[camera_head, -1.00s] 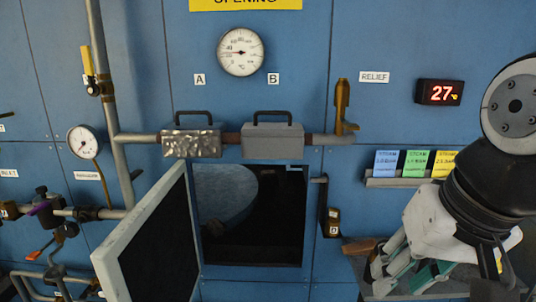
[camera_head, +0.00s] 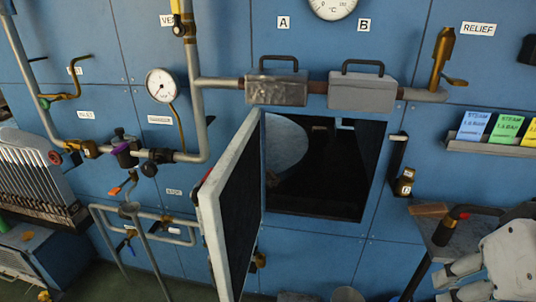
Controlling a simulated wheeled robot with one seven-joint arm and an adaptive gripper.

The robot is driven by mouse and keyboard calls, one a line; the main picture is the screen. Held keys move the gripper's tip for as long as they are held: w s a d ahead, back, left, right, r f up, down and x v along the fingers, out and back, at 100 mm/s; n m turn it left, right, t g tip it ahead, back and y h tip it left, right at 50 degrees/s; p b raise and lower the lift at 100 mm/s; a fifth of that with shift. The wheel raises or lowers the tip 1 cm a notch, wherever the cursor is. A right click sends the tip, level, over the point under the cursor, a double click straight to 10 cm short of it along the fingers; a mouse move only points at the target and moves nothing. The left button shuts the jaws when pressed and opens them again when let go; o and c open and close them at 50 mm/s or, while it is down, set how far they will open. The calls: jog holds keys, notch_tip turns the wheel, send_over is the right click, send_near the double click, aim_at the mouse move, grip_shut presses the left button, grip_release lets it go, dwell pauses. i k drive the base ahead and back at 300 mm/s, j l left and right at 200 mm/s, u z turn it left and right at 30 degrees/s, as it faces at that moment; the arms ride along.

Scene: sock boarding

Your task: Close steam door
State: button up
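The steam door (camera_head: 236,205) is a light-framed panel with a dark inner face. It is hinged at the left of a square opening (camera_head: 325,165) in the blue wall and stands swung wide open toward me. The opening is dark inside, with a pale rounded shape at its left. A dark handle or latch (camera_head: 397,152) sits on the wall at the right of the opening. My gripper (camera_head: 462,283) is at the lower right, well apart from the door and partly cut off by the frame. Whether its fingers are open or shut is unclear.
Pipes and valves (camera_head: 150,155) run along the wall left of the door. Two grey boxes with handles (camera_head: 362,90) hang on the pipe above the opening. A small stand (camera_head: 450,245) with a black-handled tool is near my gripper. A ribbed rack (camera_head: 35,180) stands at far left.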

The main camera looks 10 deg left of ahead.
aim_at(230, 199)
jog(key=j, duration=2.1)
